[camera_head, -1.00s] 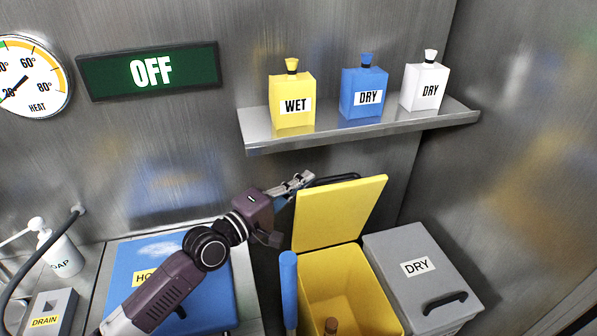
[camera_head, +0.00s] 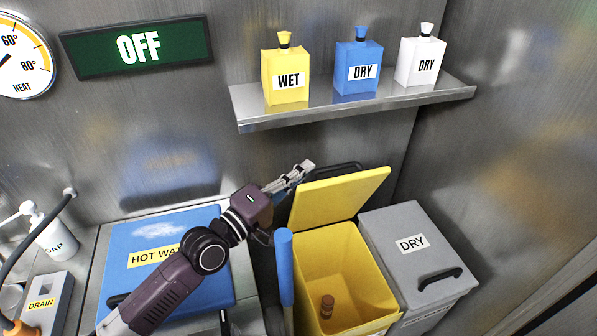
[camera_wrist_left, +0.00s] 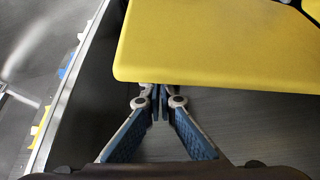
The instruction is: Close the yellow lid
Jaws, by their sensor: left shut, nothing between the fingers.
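The yellow lid (camera_head: 342,196) stands open, tilted up at the back of the yellow bin (camera_head: 368,283). Its black handle (camera_head: 336,170) shows behind its upper edge. My left gripper (camera_head: 306,167) is shut and empty, at the lid's upper left, by the handle. In the left wrist view the yellow lid (camera_wrist_left: 220,45) fills the upper right, and the shut fingertips (camera_wrist_left: 158,92) reach to its near edge, partly hidden by it. I cannot tell whether they touch it. My right gripper is not in view.
A blue upright handle (camera_head: 284,262) stands close by. A shelf (camera_head: 355,108) with bottles hangs above.

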